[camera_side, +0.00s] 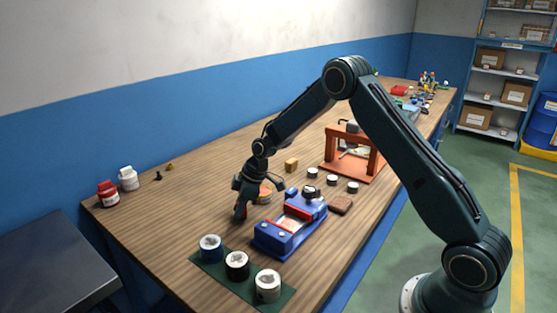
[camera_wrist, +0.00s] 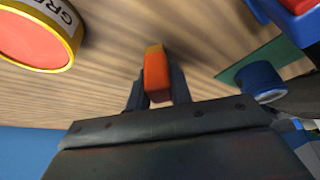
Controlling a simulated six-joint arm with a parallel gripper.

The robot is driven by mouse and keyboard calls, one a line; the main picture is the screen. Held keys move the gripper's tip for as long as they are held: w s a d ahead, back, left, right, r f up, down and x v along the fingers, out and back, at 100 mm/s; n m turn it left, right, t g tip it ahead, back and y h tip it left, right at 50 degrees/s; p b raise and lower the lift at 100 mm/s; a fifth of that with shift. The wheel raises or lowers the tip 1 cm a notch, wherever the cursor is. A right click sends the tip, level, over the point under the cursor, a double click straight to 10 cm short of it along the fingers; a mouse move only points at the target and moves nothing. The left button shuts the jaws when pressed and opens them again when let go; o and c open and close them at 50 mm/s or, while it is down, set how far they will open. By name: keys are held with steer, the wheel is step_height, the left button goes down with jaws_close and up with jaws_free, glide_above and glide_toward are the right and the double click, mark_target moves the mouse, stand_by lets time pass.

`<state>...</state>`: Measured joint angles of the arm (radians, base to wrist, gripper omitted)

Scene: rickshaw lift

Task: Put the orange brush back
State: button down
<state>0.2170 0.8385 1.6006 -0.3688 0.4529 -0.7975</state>
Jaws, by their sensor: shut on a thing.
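The orange brush (camera_wrist: 156,76) is between the two fingers of my gripper (camera_wrist: 157,92) in the wrist view, its orange body pointing away from the palm with a tan end. My gripper (camera_side: 241,209) is shut on it, low over the wooden bench in the side view. There the fingers mostly hide the brush, and only a small reddish part shows. A round tin with a red top and a label starting "GRE" (camera_wrist: 36,40) is beside the gripper in the wrist view. The same tin (camera_side: 264,195) shows just behind the gripper in the side view.
A blue and red fixture (camera_side: 272,240) stands right of my gripper. Several small cups stand on a green mat (camera_side: 250,288) in front. An orange frame (camera_side: 338,166) stands farther back. Red and white bottles (camera_side: 108,194) are at the left. Bare bench (camera_side: 165,215) lies left of the gripper.

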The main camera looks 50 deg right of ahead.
steer(key=c, duration=1.3)
jaws_free()
steer(key=shift+f, duration=0.1)
steer(key=shift+o, duration=0.2)
steer(key=v, duration=1.2)
steer(key=shift+r, duration=0.2)
